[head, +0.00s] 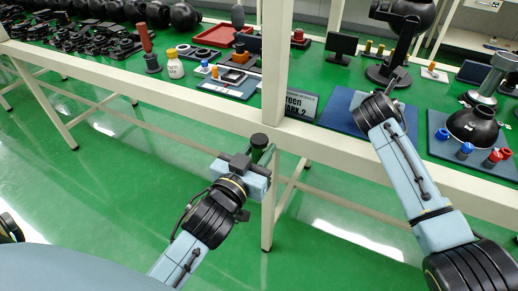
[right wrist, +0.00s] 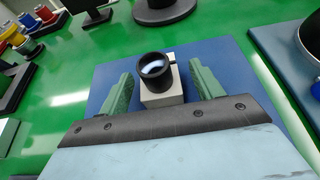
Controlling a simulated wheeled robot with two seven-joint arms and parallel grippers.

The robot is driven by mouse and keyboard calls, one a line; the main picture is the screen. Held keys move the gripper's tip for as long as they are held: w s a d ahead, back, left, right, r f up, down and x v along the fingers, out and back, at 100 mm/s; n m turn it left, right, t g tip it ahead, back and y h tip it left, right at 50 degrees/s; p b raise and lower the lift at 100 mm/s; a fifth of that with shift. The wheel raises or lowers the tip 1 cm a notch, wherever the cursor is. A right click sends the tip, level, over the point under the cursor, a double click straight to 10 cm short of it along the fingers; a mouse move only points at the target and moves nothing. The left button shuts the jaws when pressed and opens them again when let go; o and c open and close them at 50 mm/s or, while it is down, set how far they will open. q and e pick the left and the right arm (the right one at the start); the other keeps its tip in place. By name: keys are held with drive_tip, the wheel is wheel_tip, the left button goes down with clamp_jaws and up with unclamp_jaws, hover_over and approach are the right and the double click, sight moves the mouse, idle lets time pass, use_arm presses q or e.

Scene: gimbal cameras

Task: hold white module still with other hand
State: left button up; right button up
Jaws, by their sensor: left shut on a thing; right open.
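The white module (right wrist: 162,99) is a pale block with a black lens barrel (right wrist: 153,67) on top, standing on a blue mat (right wrist: 225,52) in the right wrist view. My right gripper (right wrist: 162,88) is open, with one green finger on each side of the module. Gaps show between fingers and block. In the head view my right gripper (head: 377,105) is over the blue mat (head: 337,112), and the arm largely hides the module. My left gripper (head: 263,153) is shut on a small black round part (head: 259,141), in front of the bench edge, away from the module.
A white post (head: 276,60) rises from the bench's front rail left of the mat. A black stand (head: 392,72) is behind the mat. A second mat (head: 440,145) with a black dome and red and blue parts lies to the right.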

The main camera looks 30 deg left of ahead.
drive_tip(key=v, duration=1)
drive_tip(key=shift+s+r, duration=0.15)
drive_tip(key=shift+s, duration=0.1)
drive_tip(key=shift+s+r, duration=0.2)
drive_tip(key=shift+s, duration=0.3)
drive_tip(key=shift+f, duration=0.1)
